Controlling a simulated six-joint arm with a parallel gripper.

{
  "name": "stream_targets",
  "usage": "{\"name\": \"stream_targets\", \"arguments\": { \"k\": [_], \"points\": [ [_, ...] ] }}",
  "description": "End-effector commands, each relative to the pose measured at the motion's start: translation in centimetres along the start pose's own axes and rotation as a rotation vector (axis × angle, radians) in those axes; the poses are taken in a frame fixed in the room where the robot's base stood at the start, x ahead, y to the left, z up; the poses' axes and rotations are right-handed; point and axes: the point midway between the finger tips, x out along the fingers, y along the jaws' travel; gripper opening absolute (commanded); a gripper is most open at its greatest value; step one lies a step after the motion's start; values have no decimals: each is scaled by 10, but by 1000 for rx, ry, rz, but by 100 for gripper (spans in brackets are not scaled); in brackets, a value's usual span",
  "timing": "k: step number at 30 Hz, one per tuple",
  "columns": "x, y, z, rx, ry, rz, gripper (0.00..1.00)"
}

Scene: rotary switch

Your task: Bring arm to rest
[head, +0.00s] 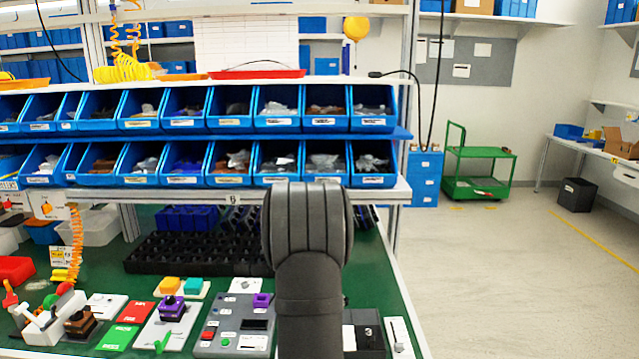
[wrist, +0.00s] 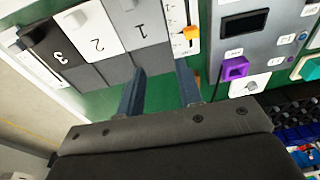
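My arm (head: 308,240) stands upright in the middle of the head view, in front of the workbench, and hides part of it. My gripper is hidden in the head view. In the wrist view my gripper (wrist: 161,78) points at the bench with its two dark fingers apart and nothing between them.
Plates with knobs and buttons crowd the green bench (head: 385,270): a grey control panel (head: 232,340), a white plate with a purple-topped knob (head: 171,310) and a black box (head: 366,332). Blue bins (head: 275,108) stand on shelves behind. Open floor (head: 500,270) lies to the right.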

Motion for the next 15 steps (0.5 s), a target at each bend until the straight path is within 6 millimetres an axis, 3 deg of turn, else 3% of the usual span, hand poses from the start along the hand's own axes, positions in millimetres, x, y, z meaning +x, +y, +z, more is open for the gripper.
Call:
{"name": "stream_targets", "arguments": {
  "k": [15],
  "points": [
    [50, 78, 34, 5, 155, 15, 33]
  ]
}}
